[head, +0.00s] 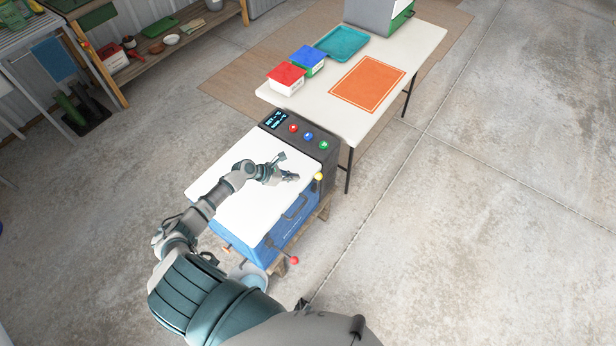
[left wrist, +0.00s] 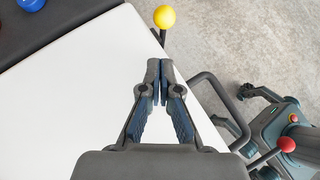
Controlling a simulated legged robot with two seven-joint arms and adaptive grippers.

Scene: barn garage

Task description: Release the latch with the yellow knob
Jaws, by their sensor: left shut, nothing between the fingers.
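The yellow knob (head: 318,177) tops a short dark stem at the machine's right side, by the back corner of the white lid (head: 240,205). It also shows in the left wrist view (left wrist: 164,17), just beyond my fingertips. My left gripper (head: 292,177) is over the lid, a little left of the knob. In the left wrist view my left gripper (left wrist: 160,72) has its tips together with nothing between them, and a gap separates them from the knob. The latch's lower part is hidden by the lid edge.
A black handle (head: 295,208) and a red-knobbed lever (head: 294,260) stick out from the blue machine's front. A dark panel (head: 325,151) with coloured buttons stands behind the lid. A white table (head: 414,42) is beyond. The floor to the right is clear.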

